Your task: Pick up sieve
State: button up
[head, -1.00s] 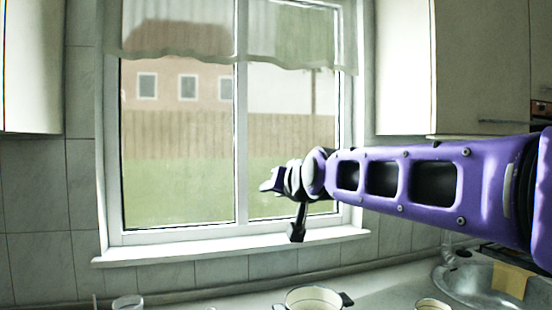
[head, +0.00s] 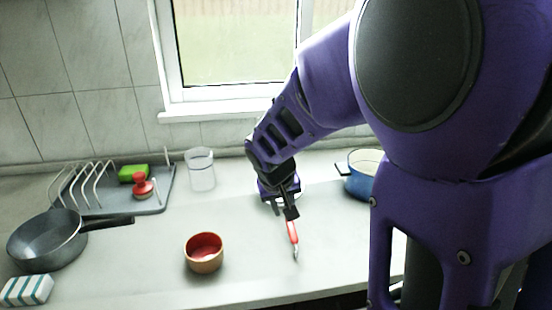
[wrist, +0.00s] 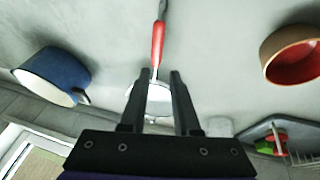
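My gripper (wrist: 160,76) points down at the worktop with its two black fingers apart; nothing shows clamped between them. It also shows in the head view (head: 283,212). A utensil with a red handle (head: 292,232) and a metal end lies on the worktop just in front of the fingers; the red handle (wrist: 157,45) is just beyond the fingertips in the wrist view. A pale round thing with a thin rim (wrist: 150,100), perhaps the sieve's bowl, shows between and behind the fingers. I cannot tell whether it joins the red handle.
A blue pot (head: 361,186) stands to the right of my gripper, a terracotta bowl (head: 204,262) to the front left. A glass jar (head: 200,180), a dish rack (head: 150,205) and a dark pan (head: 45,250) are further left. The worktop around the red handle is clear.

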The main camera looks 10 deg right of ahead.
aim_at(291, 226)
jog(key=x, duration=0.1)
jog(key=b+x, duration=0.1)
jog(key=x, duration=0.1)
jog(key=b+x, duration=0.1)
jog(key=x, duration=0.1)
jog(key=shift+s+d, duration=0.3)
jog(key=shift+s, duration=0.05)
jog(key=shift+d+f, duration=0.15)
jog(key=shift+f, duration=0.2)
jog(key=shift+w+f+b, duration=0.3)
jog(key=shift+w+f, duration=0.05)
jog(key=b+x, duration=0.1)
jog(key=x, duration=0.4)
jog(key=shift+f+b, duration=0.1)
jog(key=shift+b, duration=0.3)
grip_shut()
